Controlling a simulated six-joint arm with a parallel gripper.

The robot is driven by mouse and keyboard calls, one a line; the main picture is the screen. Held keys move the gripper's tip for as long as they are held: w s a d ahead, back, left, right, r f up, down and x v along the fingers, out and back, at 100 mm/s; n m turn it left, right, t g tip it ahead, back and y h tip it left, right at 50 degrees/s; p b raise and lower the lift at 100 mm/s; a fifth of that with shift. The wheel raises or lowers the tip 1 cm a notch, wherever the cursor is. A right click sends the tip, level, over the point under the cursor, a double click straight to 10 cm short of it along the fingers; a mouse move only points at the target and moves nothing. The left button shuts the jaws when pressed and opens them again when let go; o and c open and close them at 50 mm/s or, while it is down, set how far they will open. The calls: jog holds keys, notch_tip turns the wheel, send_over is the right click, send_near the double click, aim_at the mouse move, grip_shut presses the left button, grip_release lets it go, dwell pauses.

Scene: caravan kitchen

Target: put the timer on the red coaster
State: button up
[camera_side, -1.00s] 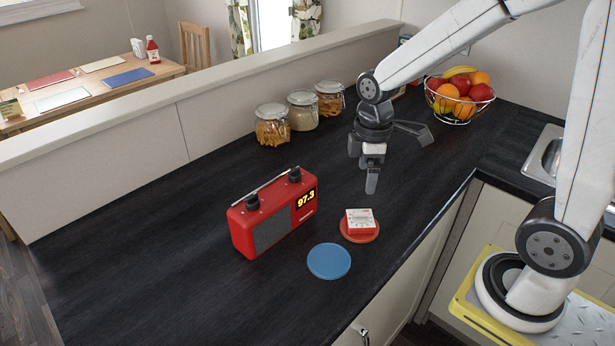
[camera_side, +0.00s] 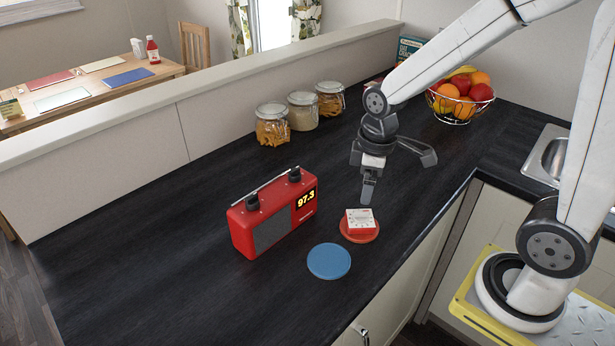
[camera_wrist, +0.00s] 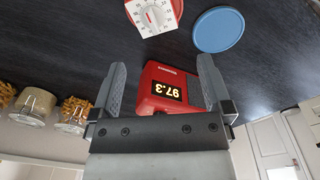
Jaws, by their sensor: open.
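The timer (camera_side: 360,220), a small red and white block with a dial, sits on the red coaster (camera_side: 373,236) near the counter's front edge. In the wrist view the timer (camera_wrist: 153,15) shows at the top, with the coaster (camera_wrist: 177,7) partly visible behind it. My gripper (camera_side: 369,192) is above and behind the timer, apart from it. In the wrist view its two fingers (camera_wrist: 160,85) are spread with nothing held between them.
A blue coaster (camera_side: 329,261) lies in front of the timer, to its left. A red radio (camera_side: 272,214) stands left of it. Glass jars (camera_side: 303,111) and a fruit basket (camera_side: 458,98) stand farther back. The counter's left part is clear.

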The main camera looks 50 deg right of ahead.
jog(key=shift+s+a+f+m+t, duration=0.35)
jog(key=shift+s+f+m, duration=0.2)
jog(key=shift+m, duration=0.5)
jog(key=shift+s+a+f+m+t, duration=0.25)
jog(key=shift+s+a+f+m, duration=0.2)
jog(key=shift+m, duration=0.65)
jog(key=shift+s+a+f+m+t, duration=0.4)
jog(key=shift+s+m, duration=0.2)
jog(key=shift+m, duration=0.45)
